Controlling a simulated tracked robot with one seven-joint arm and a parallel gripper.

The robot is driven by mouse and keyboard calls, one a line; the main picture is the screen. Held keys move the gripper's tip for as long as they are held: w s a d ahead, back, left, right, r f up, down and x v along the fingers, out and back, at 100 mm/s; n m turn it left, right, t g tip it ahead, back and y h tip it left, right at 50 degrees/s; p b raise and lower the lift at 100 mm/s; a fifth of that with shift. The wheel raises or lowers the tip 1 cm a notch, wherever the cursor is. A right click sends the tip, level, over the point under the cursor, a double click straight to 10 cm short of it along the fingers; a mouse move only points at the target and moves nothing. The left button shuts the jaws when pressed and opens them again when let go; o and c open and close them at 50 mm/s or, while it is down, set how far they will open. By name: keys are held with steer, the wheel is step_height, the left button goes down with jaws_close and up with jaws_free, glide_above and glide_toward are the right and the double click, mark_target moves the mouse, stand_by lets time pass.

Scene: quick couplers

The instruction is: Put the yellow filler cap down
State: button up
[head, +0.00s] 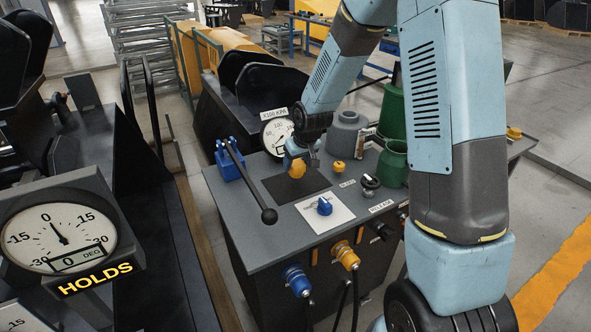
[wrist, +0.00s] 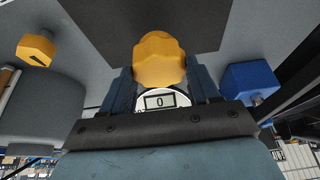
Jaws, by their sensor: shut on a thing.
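The yellow filler cap (head: 297,170) is held between the fingers of my gripper (head: 300,158) in the head view. It hangs at or just above the dark mat (head: 283,188) on the grey bench top; whether it touches cannot be told. In the wrist view the same cap (wrist: 159,58) sits between the two blue fingers of my gripper (wrist: 160,78), with the dark mat (wrist: 120,20) beyond it. The fingers are shut on the cap's sides. The cap's underside is hidden.
Another yellow knob (head: 338,167) stands right of the mat. A blue lever block (head: 228,160) with a long handle stands left. A white plate (head: 313,215) with a blue cap is in front. A grey cylinder (head: 346,130) and green vessels (head: 391,165) stand behind and right.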

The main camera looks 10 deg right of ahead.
mark_target(298, 165)
steer(key=shift+f, duration=1.55)
steer(key=shift+f, duration=0.15)
steer(key=o, duration=1.2)
steer(key=shift+c, duration=0.2)
steer(key=s+d+r+m+h, duration=0.1)
steer(key=s+d+r, duration=0.2)
steer(key=s+r, duration=0.45)
steer(key=s+d+r, duration=0.4)
steer(key=r, duration=0.6)
steer(key=s+d+r+m+h, duration=0.1)
steer(key=s+d+r, duration=0.2)
steer(key=s+r, duration=0.4)
steer(key=s+d+r+m, duration=0.1)
steer(key=s+d+r, duration=0.1)
steer(key=s, duration=0.5)
steer(key=s+d+r+m+t, duration=0.1)
steer(key=s+d+r, duration=0.1)
steer(key=s+r, duration=0.3)
steer(key=shift+s+d, duration=0.3)
steer(key=shift+s, duration=0.75)
